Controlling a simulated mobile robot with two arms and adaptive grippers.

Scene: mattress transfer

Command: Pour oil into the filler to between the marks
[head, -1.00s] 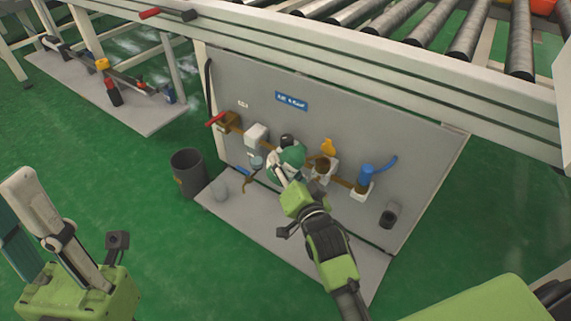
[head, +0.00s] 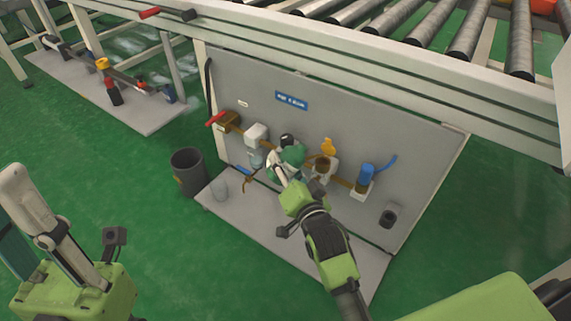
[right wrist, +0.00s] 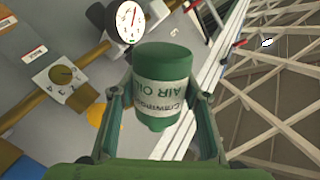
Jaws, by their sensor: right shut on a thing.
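A green bottle (right wrist: 163,88) labelled AIR OIL is between the fingers of my right gripper (right wrist: 158,100), which is shut on it. In the head view the bottle (head: 294,155) is in front of the panel, left of the filler. The filler unit (head: 325,167) is a white block with a brown round top. A yellow-orange cap (head: 328,147) stands above it. In the right wrist view the block (right wrist: 62,78) is left of the bottle. The level marks cannot be made out. My left gripper (head: 15,205) is at the lower left, away from the panel.
The grey panel (head: 420,150) carries a brown pipe, a red-handled valve (head: 222,119), a white filter (head: 256,134) and a blue valve (head: 366,177). A gauge (right wrist: 125,22) is near the bottle. A dark bin (head: 188,172) stands left. Conveyor rollers (head: 415,55) pass above.

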